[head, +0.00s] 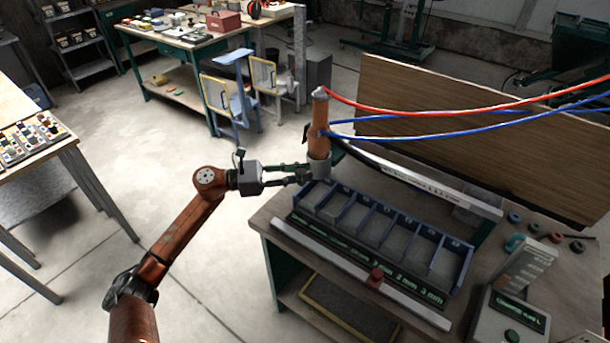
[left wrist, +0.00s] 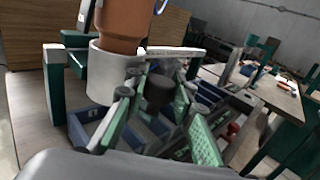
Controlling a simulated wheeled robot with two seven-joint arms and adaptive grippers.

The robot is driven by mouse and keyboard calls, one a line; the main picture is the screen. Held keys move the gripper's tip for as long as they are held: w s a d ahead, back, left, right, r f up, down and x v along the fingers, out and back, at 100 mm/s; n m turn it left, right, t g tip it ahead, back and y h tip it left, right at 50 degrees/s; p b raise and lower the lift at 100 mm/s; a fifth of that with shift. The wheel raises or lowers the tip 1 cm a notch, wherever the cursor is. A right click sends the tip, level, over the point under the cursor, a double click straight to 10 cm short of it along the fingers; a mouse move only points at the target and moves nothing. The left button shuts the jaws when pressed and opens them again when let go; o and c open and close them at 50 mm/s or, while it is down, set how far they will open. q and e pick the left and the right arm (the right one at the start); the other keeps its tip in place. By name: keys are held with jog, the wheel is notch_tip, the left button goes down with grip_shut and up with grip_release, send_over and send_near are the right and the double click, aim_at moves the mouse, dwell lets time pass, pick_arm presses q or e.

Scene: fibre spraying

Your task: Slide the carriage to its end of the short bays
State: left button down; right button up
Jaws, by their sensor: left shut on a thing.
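An orange-brown cylinder (head: 319,128) stands upright in a grey collar (head: 320,168), near the left end of a pale beam (head: 430,188) behind the bays. I cannot tell for sure which of these is the carriage. The row of blue bays (head: 400,240) lies between beam and rail. My left gripper (head: 304,173) is at the collar; in the left wrist view its green-padded fingers (left wrist: 160,125) close around a dark knob (left wrist: 158,92) beside the collar (left wrist: 102,75). My right gripper is out of view.
One red hose (head: 430,112) and blue hoses (head: 430,138) run right from the cylinder. A wooden panel (head: 480,130) stands behind the bench. A control box (head: 512,322) and several small rings are at the right. Floor left of the bench is clear.

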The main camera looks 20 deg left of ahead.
pick_arm(q)
jog(key=shift+w+a, duration=0.1)
jog(key=shift+a, duration=0.1)
jog(key=c, duration=2)
grip_release()
jog(key=shift+r, duration=0.1)
jog(key=shift+c, duration=0.2)
jog(key=shift+o, duration=0.7)
jog(key=shift+a, duration=0.2)
jog(key=shift+d, duration=0.15)
jog(key=v, duration=1.2)
